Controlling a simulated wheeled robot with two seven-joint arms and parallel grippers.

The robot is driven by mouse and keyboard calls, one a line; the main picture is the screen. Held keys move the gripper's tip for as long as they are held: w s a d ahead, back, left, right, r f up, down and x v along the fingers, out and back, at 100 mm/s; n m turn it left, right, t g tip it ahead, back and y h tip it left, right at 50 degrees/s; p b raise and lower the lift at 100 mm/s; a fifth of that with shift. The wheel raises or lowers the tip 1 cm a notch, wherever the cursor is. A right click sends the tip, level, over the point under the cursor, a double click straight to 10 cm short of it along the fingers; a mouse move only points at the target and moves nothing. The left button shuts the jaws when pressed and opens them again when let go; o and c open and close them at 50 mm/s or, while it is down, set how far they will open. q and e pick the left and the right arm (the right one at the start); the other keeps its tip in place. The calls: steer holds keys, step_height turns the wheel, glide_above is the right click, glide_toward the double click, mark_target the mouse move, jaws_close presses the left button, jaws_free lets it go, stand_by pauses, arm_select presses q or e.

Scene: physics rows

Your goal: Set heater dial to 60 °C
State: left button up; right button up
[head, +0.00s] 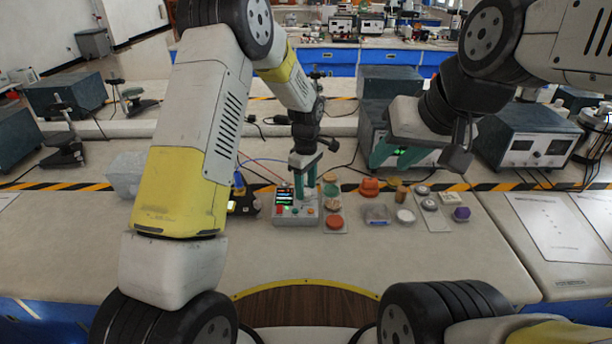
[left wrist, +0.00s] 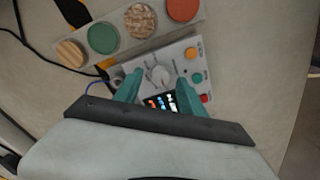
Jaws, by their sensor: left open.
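The heater control box (head: 285,222) is a small light-grey panel on the bench in the middle of the head view, with a lit display (head: 284,195) and coloured buttons. In the left wrist view, its dial (left wrist: 160,76) is a pale round knob with printed marks around it; the set value is too small to read. My left gripper (head: 305,185) points down over the box. Its teal fingers (left wrist: 160,92) are open, on either side of the dial, and I cannot tell whether they touch it. My right gripper (head: 398,156) is raised at the right, open and empty.
A tray with several coloured discs (left wrist: 138,20) lies beside the box. Orange, white and purple pieces (head: 461,213) lie to its right. A grey instrument (head: 525,140) stands behind at the right. The bench front is clear.

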arm_select(q)
steer(key=shift+f, duration=0.7)
jaws_close()
